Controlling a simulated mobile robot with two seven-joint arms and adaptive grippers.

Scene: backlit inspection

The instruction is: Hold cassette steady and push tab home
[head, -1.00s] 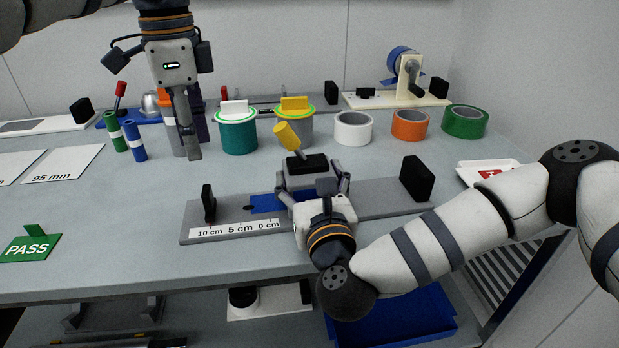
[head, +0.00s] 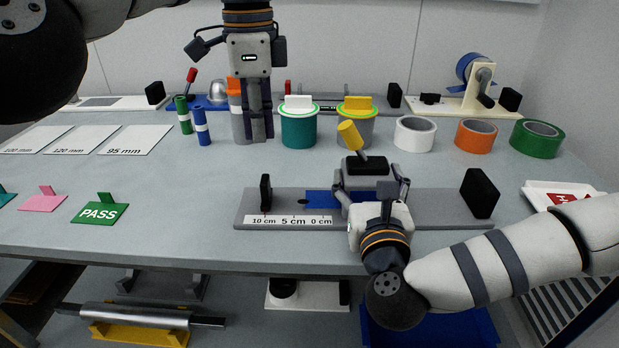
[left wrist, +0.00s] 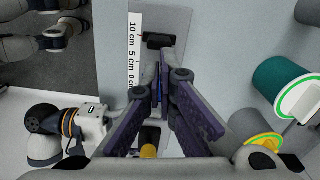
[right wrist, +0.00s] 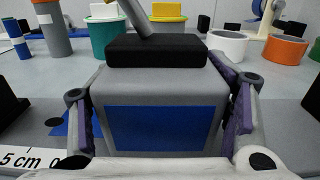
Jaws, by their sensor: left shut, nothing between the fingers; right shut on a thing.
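A grey block (head: 368,180) with a black top sits on a long grey fixture (head: 250,205); I take it as the cassette. In the right wrist view its front has a blue panel (right wrist: 160,128). My right gripper (head: 372,192) is shut on the block's two sides. A flat blue piece (head: 318,199), perhaps the tab, lies left of the block, partly hidden.
The fixture has a scale strip (head: 290,221) and black end stops (head: 265,193), (head: 480,193). Behind stand a teal pot (head: 298,130), a grey pot with yellow lid (head: 357,107) and tape rolls (head: 415,134). A green PASS sign (head: 100,212) stands left.

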